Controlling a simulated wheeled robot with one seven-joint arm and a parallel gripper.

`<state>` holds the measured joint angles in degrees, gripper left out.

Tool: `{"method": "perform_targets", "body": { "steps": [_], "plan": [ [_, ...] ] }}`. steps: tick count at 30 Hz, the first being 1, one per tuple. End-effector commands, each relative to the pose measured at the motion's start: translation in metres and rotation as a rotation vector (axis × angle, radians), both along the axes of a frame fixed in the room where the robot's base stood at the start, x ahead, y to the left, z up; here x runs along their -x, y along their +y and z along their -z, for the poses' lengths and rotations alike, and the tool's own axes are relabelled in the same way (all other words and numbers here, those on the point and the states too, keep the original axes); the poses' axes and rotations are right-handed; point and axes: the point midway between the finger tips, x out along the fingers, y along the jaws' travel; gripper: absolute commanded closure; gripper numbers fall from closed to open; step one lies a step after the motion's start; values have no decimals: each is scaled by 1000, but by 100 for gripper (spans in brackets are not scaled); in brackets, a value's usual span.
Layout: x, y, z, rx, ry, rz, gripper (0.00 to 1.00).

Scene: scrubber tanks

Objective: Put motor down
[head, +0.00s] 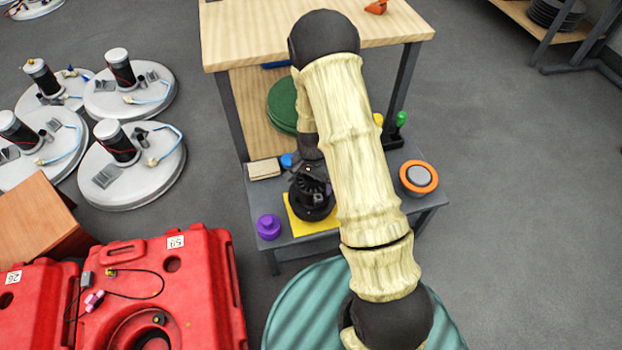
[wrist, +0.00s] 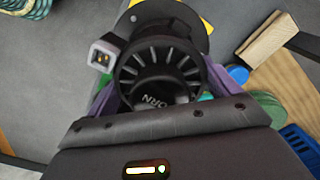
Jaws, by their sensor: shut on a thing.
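The black motor (head: 312,205) is upright at the yellow square (head: 297,226) on the low grey shelf of the workbench. I cannot tell whether its base touches the square. My gripper (head: 312,178) is shut on the motor's upper part, and my arm comes over from the right. In the wrist view the motor's finned round end (wrist: 160,72) sits between my purple-edged fingers, with a square connector (wrist: 104,55) at its side. A corner of the yellow square (wrist: 184,13) shows beyond the motor. Much of the square is hidden by the motor and my arm.
Close by on the shelf are a purple knobbed piece (head: 268,227), a wooden block (head: 264,169), a blue piece (head: 288,160) and an orange-grey disc (head: 418,178). A green disc (head: 282,105) stands behind. A red tank (head: 190,285) is at lower left.

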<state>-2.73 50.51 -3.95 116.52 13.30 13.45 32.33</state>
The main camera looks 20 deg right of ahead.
Motion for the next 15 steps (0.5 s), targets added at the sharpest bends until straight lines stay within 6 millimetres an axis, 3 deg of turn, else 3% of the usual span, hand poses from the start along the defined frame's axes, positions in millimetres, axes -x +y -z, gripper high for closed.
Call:
{"method": "perform_targets", "body": {
  "steps": [6,15],
  "plan": [
    [-1,-3,27,1,-2,5,41],
    [-1,1,29,1,-4,-2,41]
  ]
}}
